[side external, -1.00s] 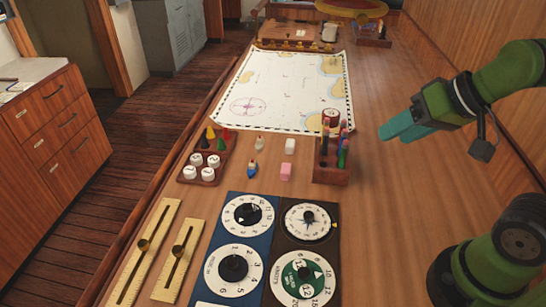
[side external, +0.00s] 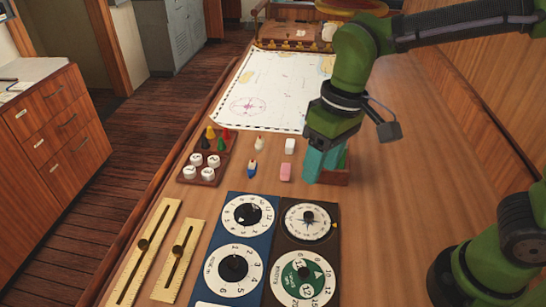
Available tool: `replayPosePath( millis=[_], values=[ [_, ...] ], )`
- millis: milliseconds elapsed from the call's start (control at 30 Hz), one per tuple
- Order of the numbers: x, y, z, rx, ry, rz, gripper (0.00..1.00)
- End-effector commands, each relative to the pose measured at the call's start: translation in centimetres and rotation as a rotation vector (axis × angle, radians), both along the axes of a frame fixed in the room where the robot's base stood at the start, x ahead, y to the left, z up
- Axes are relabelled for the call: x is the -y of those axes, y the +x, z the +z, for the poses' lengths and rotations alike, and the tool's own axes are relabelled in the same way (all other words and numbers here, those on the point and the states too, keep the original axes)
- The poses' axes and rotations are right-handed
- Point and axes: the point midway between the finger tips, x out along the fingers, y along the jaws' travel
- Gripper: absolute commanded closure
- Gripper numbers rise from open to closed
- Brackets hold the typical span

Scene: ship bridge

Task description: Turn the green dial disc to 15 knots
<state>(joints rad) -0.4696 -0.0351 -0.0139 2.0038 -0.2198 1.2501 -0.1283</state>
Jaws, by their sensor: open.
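The green dial disc (side external: 291,283) sits inside a white numbered ring at the lower right of the dial panels, near the picture's bottom edge. It has a black centre knob (side external: 304,272) and a white pointer mark on its upper right part.
Other dials stand beside the green one: a compass dial (side external: 311,221) and two on the blue panel (side external: 252,201). Brass sliders (side external: 180,254) lie to the left. Free table is at right.

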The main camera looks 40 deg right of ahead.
Motion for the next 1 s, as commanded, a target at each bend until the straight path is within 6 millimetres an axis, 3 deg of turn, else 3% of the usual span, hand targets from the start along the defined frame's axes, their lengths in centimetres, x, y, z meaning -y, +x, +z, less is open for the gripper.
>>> replayPosePath(
  millis=[33,200,367,500,667,767,1000],
  values=[
    [-2.0,0.4,-0.9,-0.053,-0.040,0.068,0.49],
    [-7.6,0.7,-3.2,-0.210,-0.184,0.261,0.49],
    [-11.4,0.6,-4.1,-0.324,-0.288,0.367,0.49],
    [-11.7,0.7,-2.2,-0.363,-0.299,0.374,0.49],
    [-11.4,-0.1,-2.4,-0.397,-0.300,0.386,0.49],
    [-11.2,-0.5,-3.5,-0.398,-0.300,0.389,0.49],
    [-10.1,-2.1,-8.1,-0.399,-0.301,0.387,0.49]
  ],
)
